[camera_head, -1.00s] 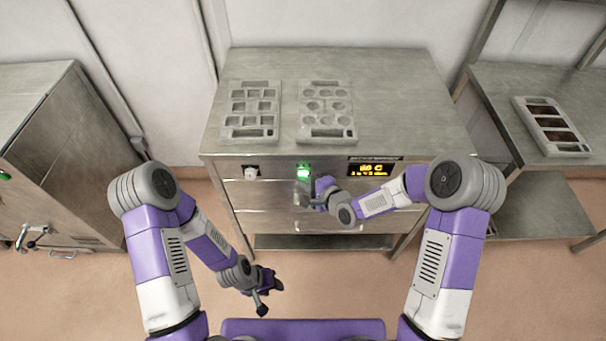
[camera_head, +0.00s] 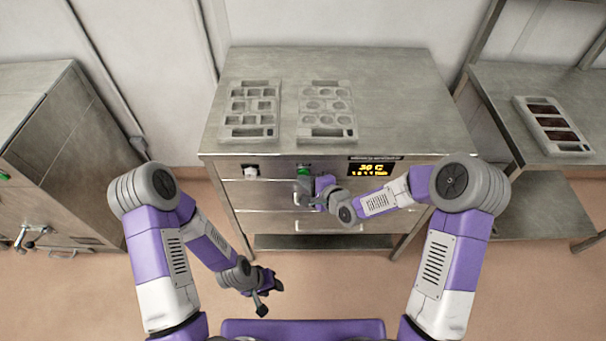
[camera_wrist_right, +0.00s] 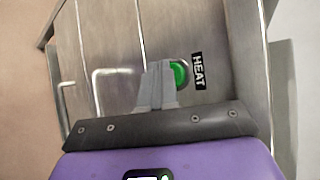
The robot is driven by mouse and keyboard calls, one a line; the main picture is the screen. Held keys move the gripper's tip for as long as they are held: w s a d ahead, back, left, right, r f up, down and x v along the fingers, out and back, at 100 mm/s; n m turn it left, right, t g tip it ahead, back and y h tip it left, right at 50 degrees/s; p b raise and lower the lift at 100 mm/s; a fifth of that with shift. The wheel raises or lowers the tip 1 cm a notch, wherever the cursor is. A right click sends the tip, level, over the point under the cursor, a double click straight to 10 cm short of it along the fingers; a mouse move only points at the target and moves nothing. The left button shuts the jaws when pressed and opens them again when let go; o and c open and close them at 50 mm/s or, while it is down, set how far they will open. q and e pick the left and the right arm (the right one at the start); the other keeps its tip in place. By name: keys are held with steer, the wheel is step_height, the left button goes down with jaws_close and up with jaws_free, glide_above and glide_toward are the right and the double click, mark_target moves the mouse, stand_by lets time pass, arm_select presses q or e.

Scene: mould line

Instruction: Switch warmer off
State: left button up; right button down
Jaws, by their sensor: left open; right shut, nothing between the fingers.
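The warmer (camera_head: 400,105) is a steel drawer cabinet in the middle of the head view. Its green button (camera_head: 304,170) is on the front panel and looks darker, not glowing. In the right wrist view the green button (camera_wrist_right: 180,74) sits beside a HEAT label (camera_wrist_right: 198,71). My right gripper (camera_head: 303,188) is shut and empty, its fingertips at the button; I cannot tell whether they touch it. The fingers partly cover the button in the wrist view (camera_wrist_right: 160,80). My left gripper (camera_head: 270,293) is open and empty, low in front of the warmer.
Two grey moulds (camera_head: 250,112) (camera_head: 326,112) lie on the warmer top. A white switch (camera_head: 250,172) is left of the button. A filled mould (camera_head: 552,125) lies on the right table (camera_head: 490,85). A steel cabinet (camera_head: 50,140) stands at left.

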steer(key=shift+s, duration=0.2)
steer(key=s+b, duration=0.1)
steer(key=s, duration=0.4)
steer(key=shift+s, duration=0.4)
stand_by(0.4)
steer(key=s+d+f+n+g+h, duration=0.2)
steer(key=s+d+f+n+g, duration=0.2)
steer(key=s+f, duration=0.5)
steer(key=s+d+f+n+g+h, duration=0.2)
steer(key=s+d+f+n+g, duration=0.3)
steer(key=s+f, duration=0.5)
steer(key=shift+s+f+n+g, duration=0.3)
steer(key=shift+s+n, duration=0.2)
steer(key=shift+n, duration=0.6)
steer(key=shift+d, duration=0.1)
